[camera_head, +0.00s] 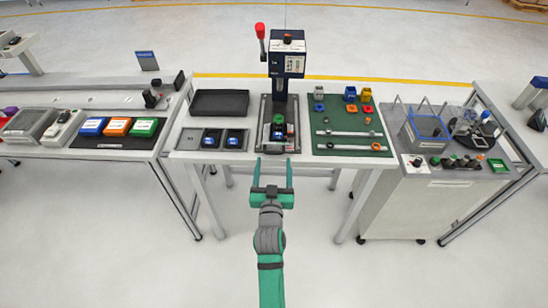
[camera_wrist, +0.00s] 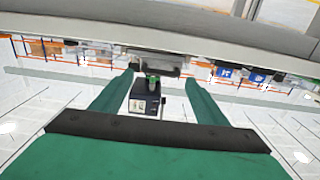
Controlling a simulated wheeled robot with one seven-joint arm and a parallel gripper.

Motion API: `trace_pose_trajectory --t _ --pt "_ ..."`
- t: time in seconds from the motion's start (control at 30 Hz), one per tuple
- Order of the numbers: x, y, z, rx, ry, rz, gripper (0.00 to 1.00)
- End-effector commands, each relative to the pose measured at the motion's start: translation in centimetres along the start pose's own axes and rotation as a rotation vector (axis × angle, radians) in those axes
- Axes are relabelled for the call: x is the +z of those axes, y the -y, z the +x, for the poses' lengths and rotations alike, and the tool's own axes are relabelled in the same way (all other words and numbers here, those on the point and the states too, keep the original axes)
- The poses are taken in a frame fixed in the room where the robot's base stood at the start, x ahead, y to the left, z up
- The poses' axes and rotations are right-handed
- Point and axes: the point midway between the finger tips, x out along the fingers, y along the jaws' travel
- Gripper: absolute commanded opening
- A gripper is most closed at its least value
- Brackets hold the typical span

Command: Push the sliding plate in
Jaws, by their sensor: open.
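The press (camera_head: 287,62) stands upright at the back middle of the white table, with a red-knobbed lever on its left. Its sliding plate (camera_head: 278,146) extends from under the press toward the table's front edge and carries a dark fixture with a green-topped part (camera_head: 278,120). My gripper (camera_head: 274,162) is open and empty, just in front of the table's front edge and lined up with the plate. In the wrist view, my gripper (camera_wrist: 158,82) has its two green fingers apart, with the press (camera_wrist: 147,103) showing upside down between them. Contact with the plate cannot be told.
Left of the press are a black tray (camera_head: 220,103) and a grey tray with dark inserts (camera_head: 180,139). A green mat (camera_head: 345,148) with small coloured parts and rods lies to the right. A wheeled side table (camera_head: 395,175) stands further right. The floor in front is clear.

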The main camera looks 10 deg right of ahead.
Motion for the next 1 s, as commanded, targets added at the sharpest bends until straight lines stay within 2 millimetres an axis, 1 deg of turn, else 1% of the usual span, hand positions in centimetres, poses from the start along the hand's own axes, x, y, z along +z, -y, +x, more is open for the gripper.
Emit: trace_pose_trajectory --t 0.03,0.1,0.3,0.67,0.7,0.87,1.0 --pt "-0.1 0.0 0.9 0.001 -0.001 0.000 0.67" --pt "-0.1 0.0 1.8 0.001 -0.002 0.000 0.67" --pt "0.0 0.0 3.4 0.001 0.000 0.000 0.67" --pt "0.0 0.0 3.7 0.000 0.000 0.000 0.67" --pt "0.0 0.0 3.7 0.000 0.000 0.000 0.58" --pt "0.0 -0.1 3.7 0.001 0.000 0.000 0.19" --pt "0.0 -0.4 4.0 0.006 0.000 0.000 0.19"
